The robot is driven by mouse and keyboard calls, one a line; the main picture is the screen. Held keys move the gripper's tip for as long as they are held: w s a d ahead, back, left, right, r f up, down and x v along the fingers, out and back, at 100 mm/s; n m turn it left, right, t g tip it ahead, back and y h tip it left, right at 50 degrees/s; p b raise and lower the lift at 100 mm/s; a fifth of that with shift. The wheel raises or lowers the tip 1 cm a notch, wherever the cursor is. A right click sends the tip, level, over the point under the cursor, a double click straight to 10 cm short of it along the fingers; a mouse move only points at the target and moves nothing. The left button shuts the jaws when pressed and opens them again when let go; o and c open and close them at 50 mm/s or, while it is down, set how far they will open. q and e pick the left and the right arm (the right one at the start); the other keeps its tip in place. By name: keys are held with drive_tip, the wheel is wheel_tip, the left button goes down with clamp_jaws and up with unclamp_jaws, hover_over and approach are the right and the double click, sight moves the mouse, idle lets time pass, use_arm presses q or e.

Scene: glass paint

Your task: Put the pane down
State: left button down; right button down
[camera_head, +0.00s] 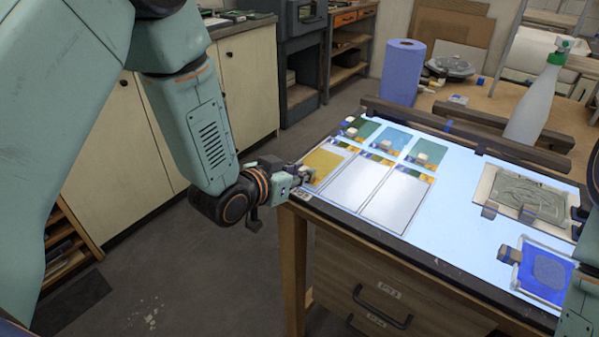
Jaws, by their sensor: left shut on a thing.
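A yellow pane (325,162) lies at the near left corner of the lit table top (455,232), in the left place of the front row. My left gripper (303,175) is at the pane's left edge, shut on what looks like its small grip block. The pane looks flat on or just above the surface; I cannot tell which. Two pale, empty-looking places (351,184) lie to its right. Behind are a green pane (362,130), a blue pane (389,140) and a teal pane (424,150). Part of my right arm shows at the lower right edge; its gripper is out of view.
Dark bars (450,132) run along the table's back. A spray bottle (534,102) and a blue paper roll (402,72) stand behind them. The lit middle is clear.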

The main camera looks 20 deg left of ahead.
use_arm(q)
drive_tip(key=shift+s+d+f, duration=0.1)
drive_tip(key=shift+s+d, duration=0.1)
drive_tip(key=shift+s, duration=0.05)
drive_tip(key=c, duration=1.6)
unclamp_jaws()
drive_tip(key=shift+a, duration=0.1)
drive_tip(key=o, duration=0.4)
drive_tip(key=shift+w+a+f, duration=0.15)
drive_tip(key=shift+w+f, duration=0.05)
drive_tip(key=shift+s, duration=0.1)
drive_tip(key=shift+d, duration=0.2)
drive_tip(key=shift+a+r, duration=0.1)
drive_tip(key=shift+r, duration=0.05)
drive_tip(key=shift+r, duration=0.3)
drive_tip(key=p+v, duration=0.1)
drive_tip(key=v, duration=1.1)
